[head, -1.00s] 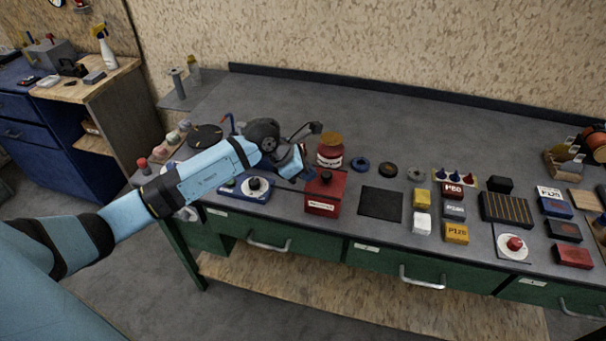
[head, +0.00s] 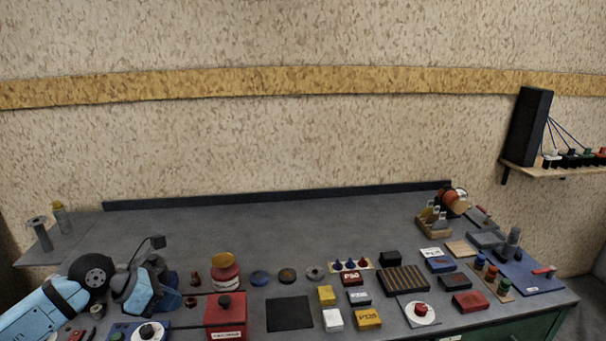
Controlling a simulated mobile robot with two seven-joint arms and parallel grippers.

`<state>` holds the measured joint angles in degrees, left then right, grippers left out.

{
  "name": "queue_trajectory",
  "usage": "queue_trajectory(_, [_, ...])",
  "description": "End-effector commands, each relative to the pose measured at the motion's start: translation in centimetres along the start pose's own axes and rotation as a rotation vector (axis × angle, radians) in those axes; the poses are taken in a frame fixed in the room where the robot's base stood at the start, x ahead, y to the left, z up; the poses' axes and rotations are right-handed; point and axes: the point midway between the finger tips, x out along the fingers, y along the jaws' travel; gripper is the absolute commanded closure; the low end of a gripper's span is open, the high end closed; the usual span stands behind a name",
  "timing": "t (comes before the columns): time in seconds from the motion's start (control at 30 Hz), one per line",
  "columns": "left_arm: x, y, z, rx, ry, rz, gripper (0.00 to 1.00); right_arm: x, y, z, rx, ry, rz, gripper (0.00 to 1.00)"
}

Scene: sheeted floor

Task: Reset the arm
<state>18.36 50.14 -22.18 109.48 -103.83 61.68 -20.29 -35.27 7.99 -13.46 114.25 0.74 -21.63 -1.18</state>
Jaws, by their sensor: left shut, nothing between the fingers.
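My left arm (head: 35,315) is light blue with black joints and comes in from the lower left in the head view. Its wrist and left gripper (head: 172,298) are over the left front part of the grey workbench (head: 300,230). The gripper is shut with nothing held. It is small and dark, so its fingertips are hard to make out. My right gripper is not in view.
A red jar (head: 226,277) with an orange lid stands behind the red box. A black mat (head: 289,314), yellow blocks, a slotted black tray (head: 404,281) and a blue tool board (head: 530,270) lie to the right. The back of the bench is mostly clear.

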Motion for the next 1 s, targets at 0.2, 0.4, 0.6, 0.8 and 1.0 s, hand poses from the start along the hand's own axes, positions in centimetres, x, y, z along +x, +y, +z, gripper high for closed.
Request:
queue_trajectory(0.2, [4.8,-10.7,1.8,-0.624,-0.462,-0.42,1.0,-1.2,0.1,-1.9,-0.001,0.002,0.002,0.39])
queue_trajectory(0.4, [5.9,-13.8,-0.8,-1.545,-0.835,-0.641,1.0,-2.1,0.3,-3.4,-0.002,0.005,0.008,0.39])
queue_trajectory(0.6, [8.8,-17.0,-11.1,-2.558,-0.989,-0.589,1.0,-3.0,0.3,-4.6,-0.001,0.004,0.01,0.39])
queue_trajectory(0.8, [10.9,-22.4,-18.3,2.821,0.843,0.393,1.0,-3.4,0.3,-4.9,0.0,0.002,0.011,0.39])
queue_trajectory(1.0, [11.4,-24.1,-19.9,2.727,0.75,0.32,1.0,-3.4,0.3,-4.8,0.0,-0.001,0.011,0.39])
